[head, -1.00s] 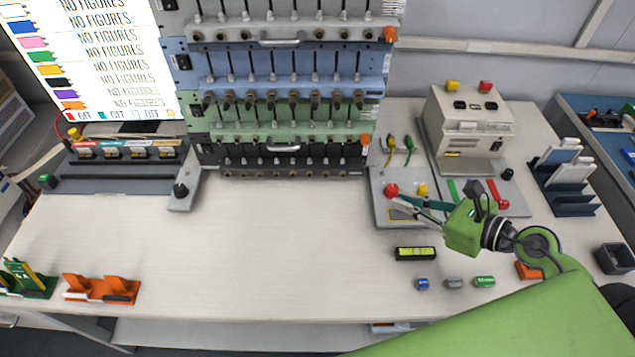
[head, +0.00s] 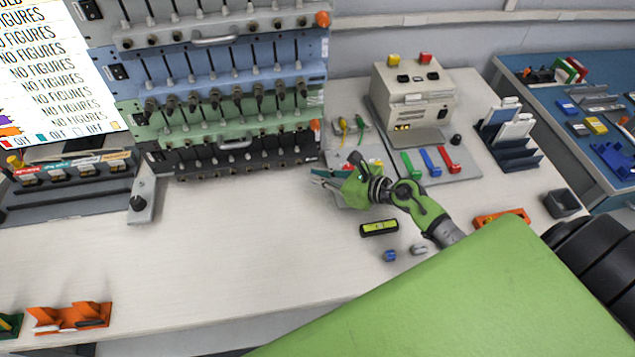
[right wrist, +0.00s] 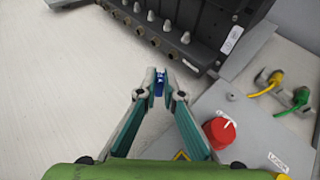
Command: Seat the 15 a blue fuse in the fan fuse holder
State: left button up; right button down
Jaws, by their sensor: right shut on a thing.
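My right gripper (head: 316,178) is over the bench, at the left edge of the grey panel with the red button. In the right wrist view, its fingertips (right wrist: 160,77) are shut on a small blue piece, which looks like the blue fuse (right wrist: 159,86). The fuse is mostly covered by the fingers and no rating is readable. A dark unit with a row of colour-labelled holders (head: 70,175) stands at the left of the bench. I cannot read which one is the fan holder. My left gripper is not in view.
The tall cell rack (head: 230,100) stands close behind the gripper. The red button (right wrist: 219,132) and yellow and green leads (right wrist: 267,84) are to its right. A level (head: 379,228), a blue cylinder (head: 390,256) and a grey one (head: 419,250) lie in front. The bench's middle left is clear.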

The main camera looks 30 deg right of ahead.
aim_at(318, 192)
jog(key=shift+w+f+b, duration=0.1)
jog(key=shift+f+b, duration=0.3)
jog(key=shift+f, duration=1.25)
jog(key=shift+f, duration=0.1)
jog(key=c, duration=2.6)
grip_release()
jog(key=shift+a+f, duration=0.1)
jog(key=o, duration=0.4)
